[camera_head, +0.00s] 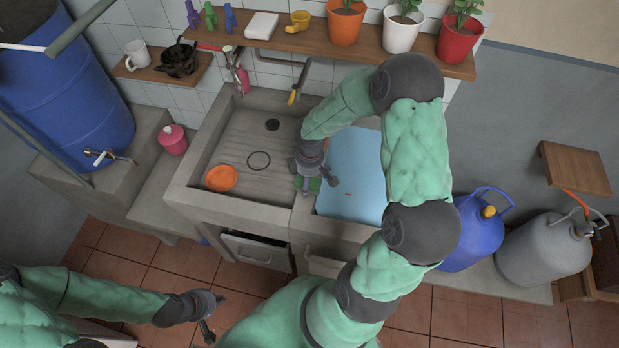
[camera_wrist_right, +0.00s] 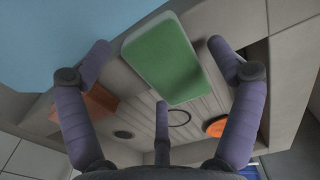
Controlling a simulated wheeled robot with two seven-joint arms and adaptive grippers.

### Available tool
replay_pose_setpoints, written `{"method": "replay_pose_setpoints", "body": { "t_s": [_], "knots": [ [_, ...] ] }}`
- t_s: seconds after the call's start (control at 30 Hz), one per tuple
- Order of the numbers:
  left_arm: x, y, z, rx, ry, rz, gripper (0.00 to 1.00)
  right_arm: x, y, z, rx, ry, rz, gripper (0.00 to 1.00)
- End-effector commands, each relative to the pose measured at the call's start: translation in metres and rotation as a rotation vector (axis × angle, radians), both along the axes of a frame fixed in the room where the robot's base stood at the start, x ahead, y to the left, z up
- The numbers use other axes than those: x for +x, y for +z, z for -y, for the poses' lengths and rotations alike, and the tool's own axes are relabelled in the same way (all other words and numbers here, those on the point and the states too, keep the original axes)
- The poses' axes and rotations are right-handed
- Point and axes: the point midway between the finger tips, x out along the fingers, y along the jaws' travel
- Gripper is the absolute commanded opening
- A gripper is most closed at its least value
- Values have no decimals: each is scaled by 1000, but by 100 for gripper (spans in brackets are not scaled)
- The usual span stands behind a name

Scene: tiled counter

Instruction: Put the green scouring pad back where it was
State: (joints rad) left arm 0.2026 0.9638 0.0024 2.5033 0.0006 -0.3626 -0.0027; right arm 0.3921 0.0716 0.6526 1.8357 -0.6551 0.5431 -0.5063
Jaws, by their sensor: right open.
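The green scouring pad (camera_wrist_right: 165,58) shows almost whole in the right wrist view, between the spread fingers of my right gripper (camera_wrist_right: 161,52). Visible gaps separate it from the side fingers. In the head view only a small green part of the pad (camera_head: 313,184) shows under my right gripper (camera_head: 316,177), by the divider between the sink and the blue basin. My right gripper is open and empty. I cannot tell how the pad rests. My left gripper (camera_head: 213,316) is low at the front left, away from the pad, with its fingers apart and nothing visible between them.
The concrete sink (camera_head: 215,140) holds an orange dish (camera_head: 221,178). The light blue basin area (camera_head: 350,170) lies right of the divider. A brown block (camera_wrist_right: 98,104) shows beside the pad. A shelf with potted plants (camera_head: 400,45) hangs behind. Blue (camera_head: 478,228) and grey (camera_head: 545,248) containers stand right.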

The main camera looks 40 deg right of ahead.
Motion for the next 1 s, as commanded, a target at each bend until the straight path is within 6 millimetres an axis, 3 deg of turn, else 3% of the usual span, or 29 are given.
{"method": "replay_pose_setpoints", "body": {
  "t_s": [0.17,0.6,0.8,1.0],
  "knots": [
    [0,9,0,0,0,0,0,1,22,1,-2,-1,4,91],
    [0,29,0,0,0,0,0,1,104,0,-1,1,3,91],
    [0,32,0,0,0,0,0,0,120,0,-1,0,1,91],
    [0,32,0,0,0,0,0,0,122,0,0,0,0,91]
  ]
}}
